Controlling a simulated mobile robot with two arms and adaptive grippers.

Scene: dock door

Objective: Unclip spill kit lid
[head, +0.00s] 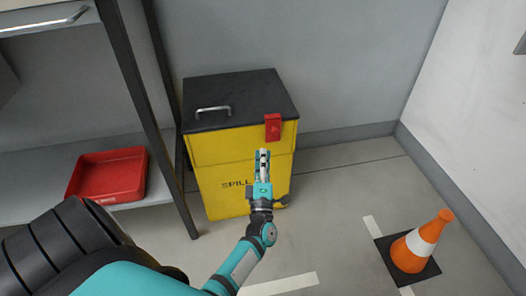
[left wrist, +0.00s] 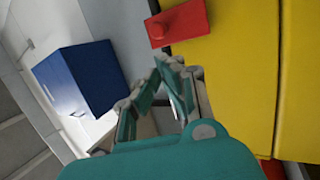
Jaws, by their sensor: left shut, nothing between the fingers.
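The yellow spill kit box (head: 219,165) stands on the floor against the back wall. Its dark lid (head: 240,98) is closed and carries a metal handle (head: 213,109). A red clip (head: 272,127) sits at the front right of the lid's edge. In the left wrist view the red clip (left wrist: 178,23) is at the top, beside the yellow box wall (left wrist: 240,70). My left gripper (head: 263,153) is shut and empty, in front of the box and below the clip. Its fingertips (left wrist: 165,62) are apart from the clip in the wrist view. My right gripper is not in view.
An orange and white cone (head: 420,241) on a dark base stands on the floor at the right. A red tray (head: 108,174) lies on a grey shelf at the left. A blue box (left wrist: 82,78) shows in the wrist view. Floor between box and cone is clear.

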